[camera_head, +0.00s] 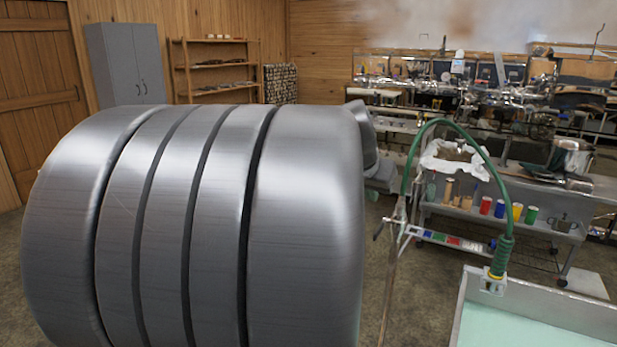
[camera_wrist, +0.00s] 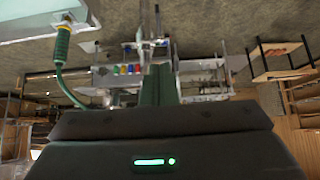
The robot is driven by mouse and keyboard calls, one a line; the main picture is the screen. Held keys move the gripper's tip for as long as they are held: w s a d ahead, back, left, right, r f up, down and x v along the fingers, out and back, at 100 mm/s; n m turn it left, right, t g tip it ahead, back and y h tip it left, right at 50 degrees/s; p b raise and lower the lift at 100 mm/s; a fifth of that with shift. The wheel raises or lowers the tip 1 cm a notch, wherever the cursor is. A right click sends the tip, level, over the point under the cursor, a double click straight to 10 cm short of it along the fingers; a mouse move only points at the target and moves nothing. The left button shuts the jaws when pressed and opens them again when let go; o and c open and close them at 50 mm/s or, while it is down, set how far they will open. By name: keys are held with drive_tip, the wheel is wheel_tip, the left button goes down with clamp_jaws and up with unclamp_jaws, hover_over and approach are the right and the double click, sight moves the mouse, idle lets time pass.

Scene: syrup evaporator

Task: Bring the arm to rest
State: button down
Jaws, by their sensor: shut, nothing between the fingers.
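My gripper (camera_wrist: 158,72) shows in the wrist view, its dark body across the bottom with a green light on it. Its fingers are together in the middle of the picture, with nothing held between them. In the head view a large grey ribbed part of my own arm fills the left and centre, close to the camera. My gripper does not show in the head view. The wrist view is upside down, with the floor at the top.
A green hose (camera_head: 437,122) arches to a pale-green-bottomed tray (camera_head: 532,320) at the lower right. A cart (camera_head: 465,214) holds coloured cylinders. Behind stand shiny equipment (camera_head: 490,90), wooden shelves (camera_head: 215,62) and a grey cabinet (camera_head: 127,62). Floor shows between arm and tray.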

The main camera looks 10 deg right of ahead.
hover_over(379, 227)
drive_tip(key=s+a, duration=0.2)
drive_tip(key=f, duration=0.6)
drive_tip(key=shift+s+d+f, duration=0.1)
drive_tip(key=shift+s+f, duration=0.1)
drive_tip(key=shift+f, duration=0.1)
drive_tip(key=f, duration=0.1)
drive_tip(key=f+b, duration=0.1)
drive_tip(key=f, duration=0.1)
drive_tip(key=shift+w+d, duration=0.15)
drive_tip(key=shift+w, duration=0.1)
drive_tip(key=shift+f+b, duration=0.8)
drive_tip(key=shift+f, duration=0.05)
drive_tip(key=shift+r, duration=0.1)
